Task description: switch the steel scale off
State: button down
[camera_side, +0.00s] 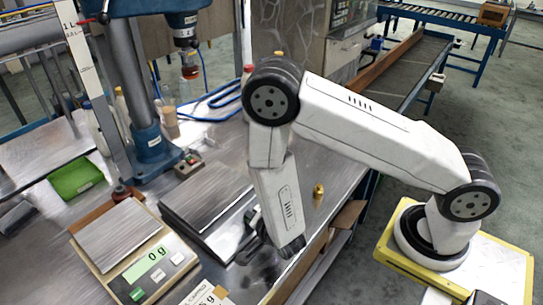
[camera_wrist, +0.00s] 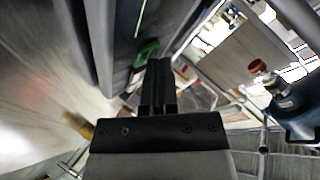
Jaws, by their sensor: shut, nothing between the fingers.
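A steel-topped, dark-sided device (camera_side: 205,195), which looks like the steel scale, lies to the upper left of my gripper.
A blue drill-like stand (camera_side: 150,150) rises behind the scales, with a small control box (camera_side: 188,165) beside it. A small brass piece (camera_side: 319,191) stands right of my forearm. A white labelled panel (camera_side: 200,294) is cut off at the bottom.

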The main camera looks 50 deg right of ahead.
jog(key=shift+r, duration=0.1)
dwell(0.4)
jog(key=shift+s+r, duration=0.3)
jog(key=shift+r, duration=0.35)
jog(key=shift+s+r, duration=0.25)
jog(key=shift+r, duration=0.55)
jog(key=shift+s+r, duration=0.3)
jog(key=shift+r, duration=0.5)
jog(key=shift+s+r, duration=0.25)
jog(key=shift+r, duration=0.55)
jog(key=s+d+r+n+g+y, duration=0.4)
jog(key=s+d+r+n+g, duration=0.2)
jog(key=r+n, duration=0.5)
jog(key=shift+s+n+g, duration=1.05)
jog(key=shift+n+g, duration=0.75)
